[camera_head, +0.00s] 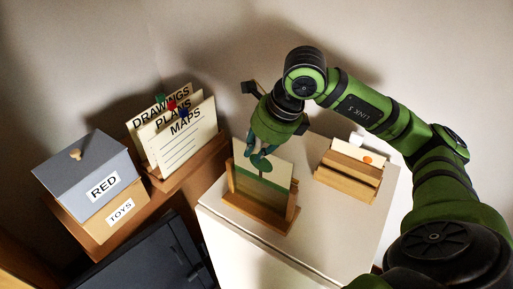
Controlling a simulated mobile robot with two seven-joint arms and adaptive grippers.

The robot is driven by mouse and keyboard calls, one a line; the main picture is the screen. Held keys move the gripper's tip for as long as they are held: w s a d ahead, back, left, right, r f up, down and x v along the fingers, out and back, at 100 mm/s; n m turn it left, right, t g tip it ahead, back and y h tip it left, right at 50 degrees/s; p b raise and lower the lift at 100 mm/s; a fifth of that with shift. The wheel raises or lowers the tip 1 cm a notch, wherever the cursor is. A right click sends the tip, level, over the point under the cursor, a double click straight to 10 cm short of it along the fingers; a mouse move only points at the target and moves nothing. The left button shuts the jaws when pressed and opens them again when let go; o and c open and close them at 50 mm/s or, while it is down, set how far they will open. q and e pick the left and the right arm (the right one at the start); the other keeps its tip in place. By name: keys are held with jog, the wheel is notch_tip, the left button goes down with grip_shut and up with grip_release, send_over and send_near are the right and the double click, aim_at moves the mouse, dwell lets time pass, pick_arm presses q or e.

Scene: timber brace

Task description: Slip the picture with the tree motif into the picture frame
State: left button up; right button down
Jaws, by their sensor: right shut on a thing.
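The wooden picture frame (258,213) stands on the white cabinet top, with upright posts at its sides. My right gripper (261,162) is shut on the upper part of a pale picture (279,172) with a green band. My left gripper is not in view.
A wooden rack (347,184) to the right holds a card with an orange dot (367,159). The cabinet top (308,222) is clear in front of the rack.

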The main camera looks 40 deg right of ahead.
aim_at(257, 145)
jog(key=shift+f+b, duration=2.3)
jog(key=shift+f, duration=0.2)
jog(key=c, duration=0.7)
grip_release()
jog(key=shift+o, duration=0.2)
jog(key=shift+r, duration=0.1)
jog(key=shift+r, duration=0.1)
jog(key=shift+r+p, duration=3.1)
jog(key=shift+r, duration=0.8)
